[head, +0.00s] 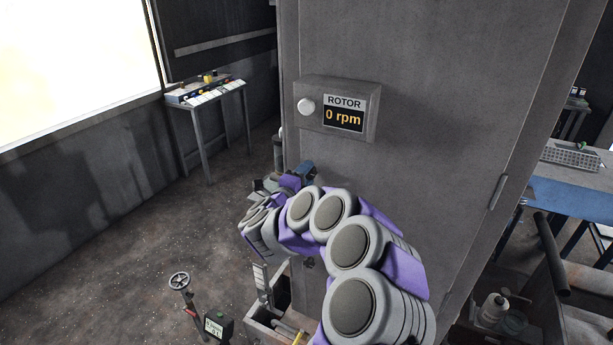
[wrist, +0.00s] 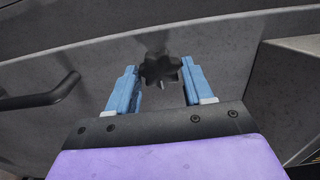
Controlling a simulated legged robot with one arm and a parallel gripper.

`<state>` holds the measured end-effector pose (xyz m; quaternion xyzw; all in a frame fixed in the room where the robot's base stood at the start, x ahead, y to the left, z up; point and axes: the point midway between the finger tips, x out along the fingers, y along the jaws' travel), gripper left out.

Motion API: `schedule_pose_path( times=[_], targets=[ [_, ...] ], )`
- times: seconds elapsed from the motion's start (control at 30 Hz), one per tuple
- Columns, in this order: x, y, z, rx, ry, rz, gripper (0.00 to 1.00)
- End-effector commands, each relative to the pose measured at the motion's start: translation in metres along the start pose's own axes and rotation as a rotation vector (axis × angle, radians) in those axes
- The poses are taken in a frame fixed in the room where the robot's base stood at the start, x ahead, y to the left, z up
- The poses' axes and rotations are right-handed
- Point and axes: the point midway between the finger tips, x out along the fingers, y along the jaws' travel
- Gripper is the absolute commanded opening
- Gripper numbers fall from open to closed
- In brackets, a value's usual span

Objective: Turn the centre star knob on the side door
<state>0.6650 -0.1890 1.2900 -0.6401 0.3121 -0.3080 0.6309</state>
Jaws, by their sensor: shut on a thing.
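The dark star knob (wrist: 161,69) sits on the grey side door (wrist: 230,52) in the wrist view, near the upper middle. My gripper (wrist: 159,82) has its blue fingers on either side of the knob and is shut on it. In the head view my gripper (head: 298,176) is small and partly covered by my own arm. The knob cannot be made out there.
A dark bar handle (wrist: 45,92) lies left of the knob. A box marked ROTOR (head: 338,107), reading 0 rpm, is on the grey panel. A small handwheel (head: 179,281) stands on the floor. A control desk (head: 207,91) is at the back left.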

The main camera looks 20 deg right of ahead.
Motion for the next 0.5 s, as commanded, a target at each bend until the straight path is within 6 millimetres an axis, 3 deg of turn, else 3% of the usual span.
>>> schedule_pose_path(
  times=[0.17,0.2,0.4,0.5],
  targets=[
    [-0.0011,0.0040,0.0012,-0.003,-0.004,0.007,0.21],
    [-0.0012,0.0040,0.0013,-0.003,-0.004,0.008,0.53],
    [-0.0012,0.0026,0.0005,-0.002,-0.003,0.005,0.72],
    [-0.0017,0.0015,-0.0004,-0.001,-0.002,0.003,0.74]
  ],
)
